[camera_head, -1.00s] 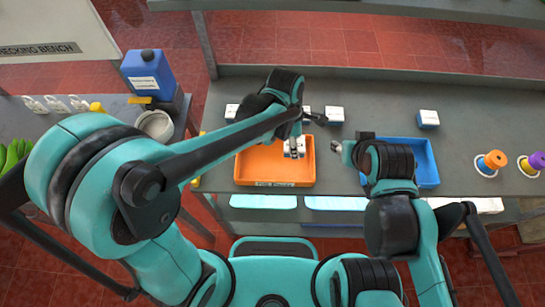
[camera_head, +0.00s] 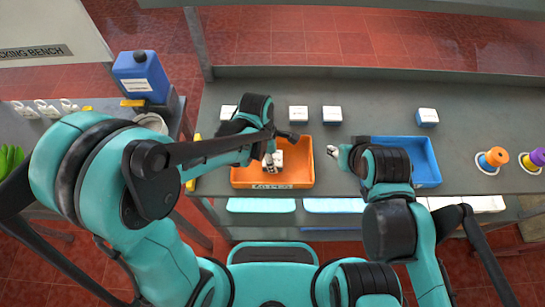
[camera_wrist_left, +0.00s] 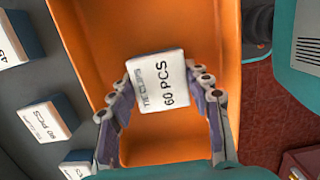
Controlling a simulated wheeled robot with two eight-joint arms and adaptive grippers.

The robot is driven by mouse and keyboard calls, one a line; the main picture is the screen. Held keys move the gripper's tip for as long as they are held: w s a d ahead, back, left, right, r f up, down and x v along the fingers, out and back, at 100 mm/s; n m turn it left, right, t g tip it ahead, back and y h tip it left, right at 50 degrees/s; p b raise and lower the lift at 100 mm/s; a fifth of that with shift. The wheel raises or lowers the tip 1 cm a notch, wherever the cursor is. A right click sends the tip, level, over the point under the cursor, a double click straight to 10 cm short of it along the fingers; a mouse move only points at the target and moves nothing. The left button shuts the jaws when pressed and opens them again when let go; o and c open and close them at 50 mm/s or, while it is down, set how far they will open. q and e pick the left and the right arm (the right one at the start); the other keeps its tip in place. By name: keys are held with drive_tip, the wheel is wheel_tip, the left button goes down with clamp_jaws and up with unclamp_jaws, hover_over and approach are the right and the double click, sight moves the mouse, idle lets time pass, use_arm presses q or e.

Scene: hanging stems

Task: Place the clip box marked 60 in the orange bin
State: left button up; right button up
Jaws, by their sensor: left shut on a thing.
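The clip box marked 60 PCS (camera_wrist_left: 160,82) is white on top and sits between the two fingers of my left gripper (camera_wrist_left: 163,92) in the left wrist view. In the head view, my left gripper (camera_head: 270,163) is shut on this box (camera_head: 276,157), within the outline of the orange bin (camera_head: 300,176). The bin (camera_wrist_left: 210,30) fills the background of the wrist view. I cannot tell whether the box touches the bin floor. My right gripper (camera_head: 334,152) is to the right of the orange bin, by the blue tray; its finger opening is unclear.
Other white-topped boxes (camera_head: 298,113) (camera_head: 332,114) stand behind the orange bin, and one (camera_head: 428,117) behind the blue tray (camera_head: 426,160). Orange (camera_head: 492,158) and purple (camera_head: 536,159) spools stand at the right. A blue jug (camera_head: 141,76) is on the left bench.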

use_arm(q)
drive_tip(key=o, duration=0.7)
drive_tip(key=shift+f, duration=0.2)
drive_tip(key=o, duration=0.5)
drive_tip(key=shift+c, duration=0.2)
drive_tip(key=shift+r, duration=0.15)
drive_tip(key=shift+r, duration=0.3)
wheel_tip(320, 180, up, 12)
drive_tip(key=a+p, duration=0.2)
drive_tip(key=p, duration=0.2)
drive_tip(key=shift+f, duration=0.25)
